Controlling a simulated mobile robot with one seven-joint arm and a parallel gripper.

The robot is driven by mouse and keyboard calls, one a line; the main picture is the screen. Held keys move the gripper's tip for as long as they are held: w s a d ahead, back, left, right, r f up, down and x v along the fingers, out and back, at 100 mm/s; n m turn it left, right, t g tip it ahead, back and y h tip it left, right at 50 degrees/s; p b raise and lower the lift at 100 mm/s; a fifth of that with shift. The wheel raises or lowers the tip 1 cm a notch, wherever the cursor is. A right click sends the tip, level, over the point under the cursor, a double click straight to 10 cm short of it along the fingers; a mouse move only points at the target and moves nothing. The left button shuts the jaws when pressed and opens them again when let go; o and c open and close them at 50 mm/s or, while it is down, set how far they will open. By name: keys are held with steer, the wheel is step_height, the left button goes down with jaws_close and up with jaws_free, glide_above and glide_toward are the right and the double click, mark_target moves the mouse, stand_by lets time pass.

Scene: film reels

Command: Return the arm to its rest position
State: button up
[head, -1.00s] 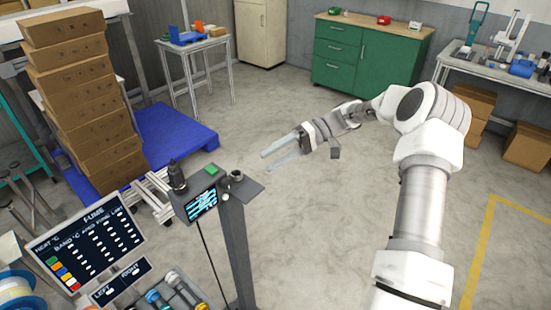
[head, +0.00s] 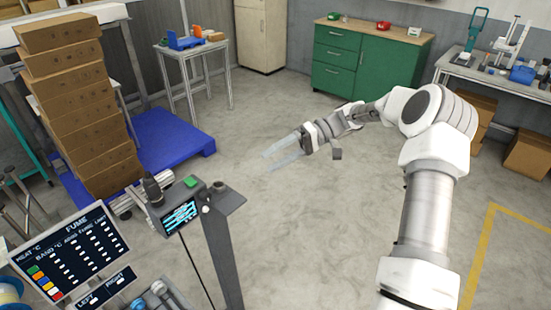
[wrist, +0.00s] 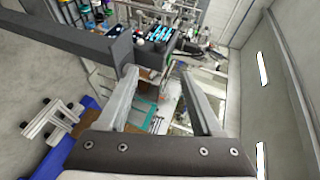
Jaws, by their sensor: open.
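My gripper (head: 282,155) is open and empty in the head view, held out over bare floor near the middle of the picture. My white and grey arm reaches up from the lower right, bends at the top and points left to the gripper. In the wrist view both fingers of my gripper (wrist: 155,85) stand apart with nothing between them. Behind them are a workbench with small items and the room beyond.
A post with a small screen (head: 181,214) and a fume panel (head: 72,254) stand at lower left. A green cabinet (head: 375,65) stands at the back. The floor (head: 320,230) around the gripper is clear.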

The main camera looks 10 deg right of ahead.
stand_by(0.3)
steer(key=s+a+r+m+t+h, duration=0.1)
steer(key=s+a+r+h, duration=0.2)
steer(key=s+r+h, duration=0.55)
steer(key=s+d+r+m+t+h, duration=0.1)
steer(key=s+t, duration=0.3)
steer(key=s, duration=0.6)
steer(key=s+d+r+m+t+h, duration=0.2)
steer(key=s+d+r+t+h, duration=0.1)
steer(key=s, duration=0.6)
steer(key=shift+s+d+t+h, duration=0.4)
steer(key=shift+t+h, duration=0.2)
steer(key=shift+h, duration=0.25)
steer(key=shift+a, duration=0.15)
